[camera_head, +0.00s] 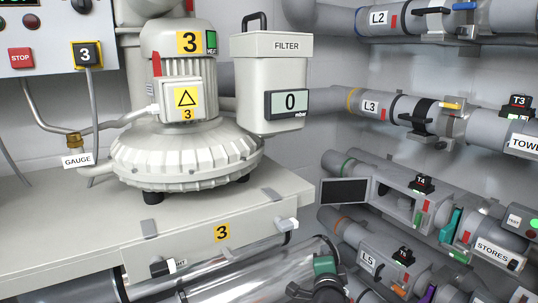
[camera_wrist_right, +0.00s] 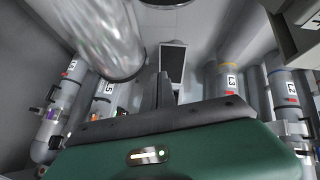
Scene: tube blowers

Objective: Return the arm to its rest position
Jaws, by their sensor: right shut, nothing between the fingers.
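My right gripper (camera_head: 324,266) shows low in the head view as a green and dark shape beside the clear tube. Its fingers are hard to make out there. In the right wrist view its two dark fingers (camera_wrist_right: 160,90) stand close together above the green gripper body, shut with nothing between them. They point toward the area of a small dark screen (camera_wrist_right: 173,65) and look clear of it. My left gripper is not in view.
A clear tube (camera_head: 230,278) lies close left of my right gripper. A bench with blower 3 (camera_head: 187,155) and a filter box (camera_head: 272,75) stands behind. Grey pipes labelled L2, L3 (camera_head: 370,107) and L5 (camera_head: 367,260) line the right wall.

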